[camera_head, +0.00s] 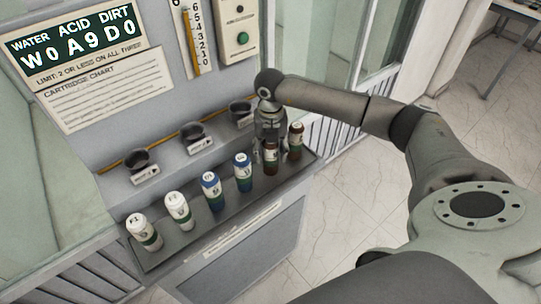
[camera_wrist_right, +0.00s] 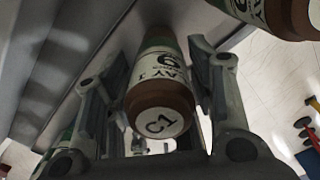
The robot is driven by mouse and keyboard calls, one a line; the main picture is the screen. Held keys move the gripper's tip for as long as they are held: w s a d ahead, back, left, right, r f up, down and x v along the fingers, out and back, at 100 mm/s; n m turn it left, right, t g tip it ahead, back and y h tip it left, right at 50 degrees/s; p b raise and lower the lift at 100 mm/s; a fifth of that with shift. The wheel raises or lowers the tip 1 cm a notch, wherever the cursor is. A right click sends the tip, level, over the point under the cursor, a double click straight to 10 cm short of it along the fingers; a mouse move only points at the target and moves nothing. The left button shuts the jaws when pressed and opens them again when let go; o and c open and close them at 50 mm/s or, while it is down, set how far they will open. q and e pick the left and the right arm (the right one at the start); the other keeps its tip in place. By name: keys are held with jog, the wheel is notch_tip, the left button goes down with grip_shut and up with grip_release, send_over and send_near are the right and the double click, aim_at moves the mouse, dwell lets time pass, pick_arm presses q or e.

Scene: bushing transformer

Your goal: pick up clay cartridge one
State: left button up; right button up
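Clay cartridge one (camera_head: 271,159), a brown cylinder with a green and white label, stands near the right end of the grey shelf. The lower part of the cartridge is partly hidden by the fingers. My left gripper is in neither view.
Another brown cartridge (camera_head: 296,141) stands close on the right, also at the top of the wrist view (camera_wrist_right: 275,12). Blue cartridges (camera_head: 243,172) and white cartridges (camera_head: 178,210) stand along the shelf (camera_head: 260,200) to the left. Dark round sockets (camera_head: 195,137) sit behind.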

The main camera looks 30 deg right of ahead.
jog(key=c, duration=0.8)
jog(key=shift+o, duration=0.2)
jog(key=shift+r, duration=0.1)
